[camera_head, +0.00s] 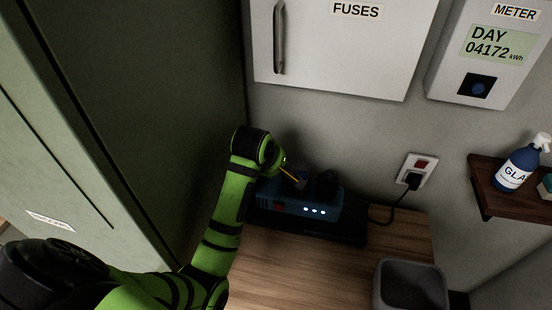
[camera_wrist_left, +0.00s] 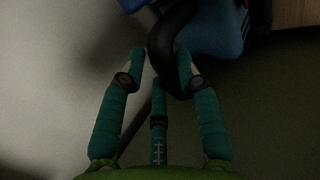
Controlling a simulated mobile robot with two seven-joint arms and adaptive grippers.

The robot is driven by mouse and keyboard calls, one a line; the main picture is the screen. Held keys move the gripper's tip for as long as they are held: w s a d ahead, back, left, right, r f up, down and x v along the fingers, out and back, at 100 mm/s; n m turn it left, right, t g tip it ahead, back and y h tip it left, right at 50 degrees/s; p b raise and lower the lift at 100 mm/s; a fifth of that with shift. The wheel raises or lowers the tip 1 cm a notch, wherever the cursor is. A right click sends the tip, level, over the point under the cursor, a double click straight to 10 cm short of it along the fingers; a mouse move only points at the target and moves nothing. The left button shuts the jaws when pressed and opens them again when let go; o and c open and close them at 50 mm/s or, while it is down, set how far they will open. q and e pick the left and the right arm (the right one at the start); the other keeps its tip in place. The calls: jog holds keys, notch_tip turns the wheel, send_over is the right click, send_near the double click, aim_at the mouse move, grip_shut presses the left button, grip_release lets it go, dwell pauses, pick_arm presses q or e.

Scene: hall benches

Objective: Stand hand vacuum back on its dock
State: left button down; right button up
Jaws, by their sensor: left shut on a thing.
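The hand vacuum (camera_head: 318,208) is a blue body with a dark upper part and a row of lit white dots on its side. It is at the back of the wooden counter, over a flat black dock (camera_head: 352,233); I cannot tell whether it is seated. My left gripper (camera_head: 292,172) reaches it from the left, at its top. In the left wrist view, the teal fingers of the left gripper (camera_wrist_left: 163,66) are shut on the black curved handle of the hand vacuum (camera_wrist_left: 213,30), with its blue body beyond. My right gripper is not in view.
A black cord runs to a plug in the wall outlet (camera_head: 416,172). A grey bin (camera_head: 411,288) stands at front right. The fuse cabinet (camera_head: 340,45) and meter (camera_head: 490,55) hang above. A tall cabinet (camera_head: 165,110) closes the left. A shelf (camera_head: 505,205) holds a bottle (camera_head: 516,172).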

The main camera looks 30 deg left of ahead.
pick_arm(q)
notch_tip(320, 180, down, 2)
jog(key=shift+w+f, duration=0.1)
jog(key=shift+f, duration=1.25)
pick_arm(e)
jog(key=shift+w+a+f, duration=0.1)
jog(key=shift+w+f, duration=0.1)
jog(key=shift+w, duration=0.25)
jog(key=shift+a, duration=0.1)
pick_arm(q)
jog(key=c, duration=0.8)
grip_release()
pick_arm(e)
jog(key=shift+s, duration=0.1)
pick_arm(q)
jog(key=shift+s+f, duration=0.25)
jog(key=v, duration=1.2)
jog(key=shift+r, duration=0.25)
jog(key=shift+f, duration=0.1)
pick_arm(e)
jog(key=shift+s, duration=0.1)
